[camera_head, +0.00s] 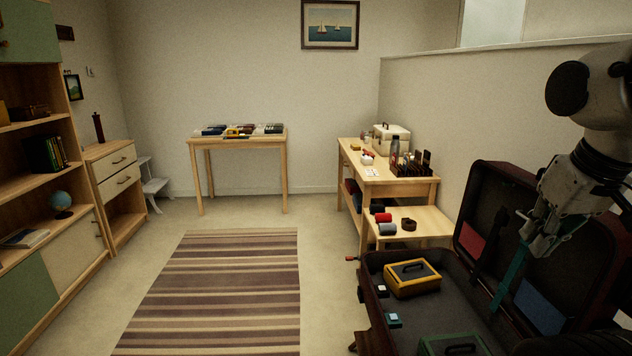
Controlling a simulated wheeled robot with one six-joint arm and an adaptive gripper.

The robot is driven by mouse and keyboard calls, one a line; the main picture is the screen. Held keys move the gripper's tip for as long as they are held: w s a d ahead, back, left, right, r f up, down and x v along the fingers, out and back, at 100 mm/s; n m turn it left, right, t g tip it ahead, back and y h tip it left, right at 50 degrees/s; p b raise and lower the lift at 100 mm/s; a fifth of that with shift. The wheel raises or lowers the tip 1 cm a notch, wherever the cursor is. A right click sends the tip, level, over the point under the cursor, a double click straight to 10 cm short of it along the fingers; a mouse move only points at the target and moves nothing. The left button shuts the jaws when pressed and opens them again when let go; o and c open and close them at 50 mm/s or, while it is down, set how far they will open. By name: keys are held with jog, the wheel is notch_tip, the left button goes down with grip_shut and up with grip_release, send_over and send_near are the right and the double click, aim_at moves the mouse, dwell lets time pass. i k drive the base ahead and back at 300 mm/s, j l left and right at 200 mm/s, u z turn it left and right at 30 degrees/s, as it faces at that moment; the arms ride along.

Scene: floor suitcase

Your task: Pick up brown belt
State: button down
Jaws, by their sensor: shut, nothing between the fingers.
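A small dark brown coil (409,224), which looks like the rolled brown belt, lies on the low wooden table (432,214) right of the rug. Beside it on the left are a red roll (383,217) and a grey roll (387,229). My gripper (532,246) is at the right, pointing down in front of the open suitcase lid. It appears shut and empty, well to the right of the coil and apart from it.
The open suitcase (374,300) at the lower right holds a yellow box (411,278), a green box (452,345) and small items. A taller table (398,178) with bottle and case stands behind the low table. The striped rug (215,290) is clear.

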aim_at(409, 224)
jog(key=j+u, duration=0.25)
jog(key=u, duration=0.25)
jog(key=i+j, duration=0.2)
jog(key=j, duration=0.15)
jog(key=i+j, duration=0.15)
jog(key=j, duration=0.2)
jog(key=i+j, duration=0.35)
jog(key=j, duration=0.3)
jog(key=i+j, duration=0.15)
jog(key=i, duration=0.25)
jog(key=i+j, duration=0.2)
jog(key=i, duration=0.25)
jog(key=i+j, duration=0.15)
jog(key=i, duration=0.25)
jog(key=i+z, duration=0.2)
jog(key=i, duration=0.45)
jog(key=i+z, duration=0.2)
jog(key=i, duration=0.4)
jog(key=i+j+z, duration=0.2)
jog(key=i, duration=0.45)
jog(key=i+z, duration=1.3)
jog(key=z, duration=0.2)
jog(key=i+z, duration=0.25)
jog(key=z, duration=0.2)
jog(key=i+z, duration=0.25)
jog(key=z, duration=0.2)
jog(key=i+j+z, duration=0.2)
jog(key=z, duration=0.25)
